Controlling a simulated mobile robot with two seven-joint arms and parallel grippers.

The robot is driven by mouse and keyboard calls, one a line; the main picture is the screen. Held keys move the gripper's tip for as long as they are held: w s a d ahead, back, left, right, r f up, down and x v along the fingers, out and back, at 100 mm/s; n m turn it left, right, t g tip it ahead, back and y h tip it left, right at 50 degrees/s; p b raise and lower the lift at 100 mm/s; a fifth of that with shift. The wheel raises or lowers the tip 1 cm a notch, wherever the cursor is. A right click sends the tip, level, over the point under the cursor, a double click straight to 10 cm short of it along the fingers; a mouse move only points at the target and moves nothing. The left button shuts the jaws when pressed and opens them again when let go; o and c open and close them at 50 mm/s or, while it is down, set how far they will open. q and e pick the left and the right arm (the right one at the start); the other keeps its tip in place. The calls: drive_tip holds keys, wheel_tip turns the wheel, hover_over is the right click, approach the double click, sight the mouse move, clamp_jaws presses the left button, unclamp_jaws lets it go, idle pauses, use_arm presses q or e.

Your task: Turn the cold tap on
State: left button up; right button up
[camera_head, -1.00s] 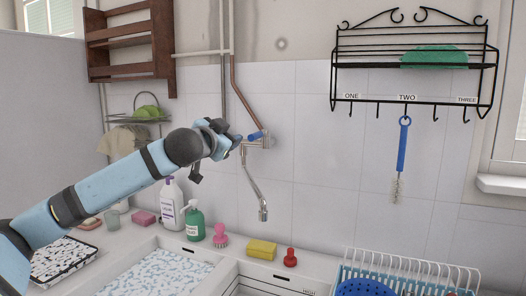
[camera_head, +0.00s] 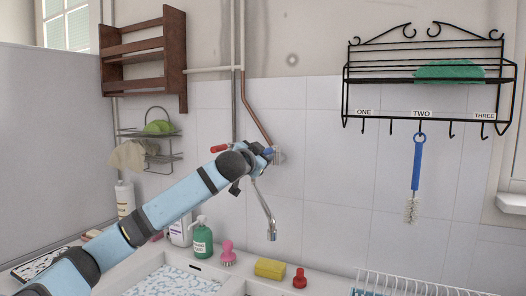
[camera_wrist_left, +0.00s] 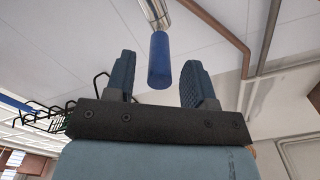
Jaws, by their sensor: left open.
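The wall tap has a metal body and a spout (camera_head: 267,212) hanging down over the sink. Its red handle (camera_head: 219,148) sticks out left, behind my arm. Its blue handle (camera_wrist_left: 159,62) shows clearly in the left wrist view, with its end between the two fingers and a visible gap on each side. My left gripper (camera_head: 266,153) is at the tap in the head view and hides much of the tap body and blue handle. In the left wrist view the gripper (camera_wrist_left: 160,80) is open and holds nothing. My right gripper is not in view.
A copper pipe (camera_head: 257,108) runs down the wall to the tap. Below stand a green soap bottle (camera_head: 202,240), a pink brush (camera_head: 227,254), a yellow sponge (camera_head: 270,268) and a red item (camera_head: 300,279). A black rack (camera_head: 430,80) with a hanging blue brush (camera_head: 417,165) is at right.

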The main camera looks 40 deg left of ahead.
use_arm(q)
drive_tip(key=shift+x, duration=1)
clamp_jaws()
drive_tip(key=shift+d, duration=0.1)
